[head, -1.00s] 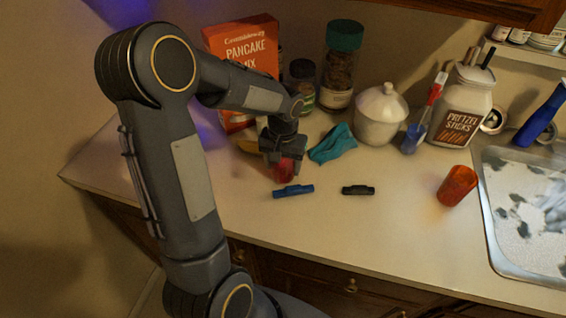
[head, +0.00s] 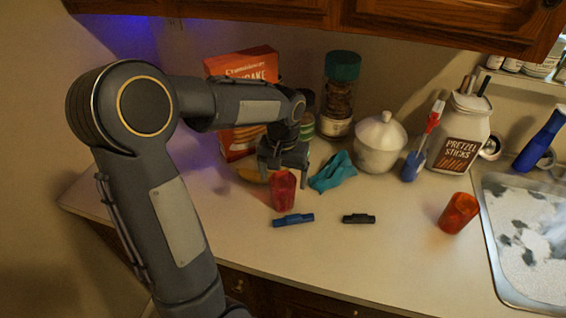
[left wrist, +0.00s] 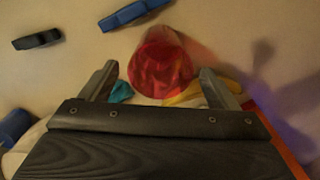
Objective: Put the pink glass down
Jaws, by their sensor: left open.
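The pink glass (head: 283,193) looks red-pink and stands upright on the counter, behind the blue clip. My left gripper (head: 283,172) is open just above and behind it, with its fingers pointing down. In the left wrist view the glass (left wrist: 160,65) shows beyond and between the two spread fingertips (left wrist: 158,80), with its round rim facing the camera. I see no finger touching it. My right gripper is in neither view.
A blue clip (head: 293,220) and a black clip (head: 359,218) lie in front. A teal cloth (head: 333,172) is right of the glass. An orange cup (head: 458,213) stands near the sink (head: 497,245). A pancake mix box (head: 240,75) and jars stand behind.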

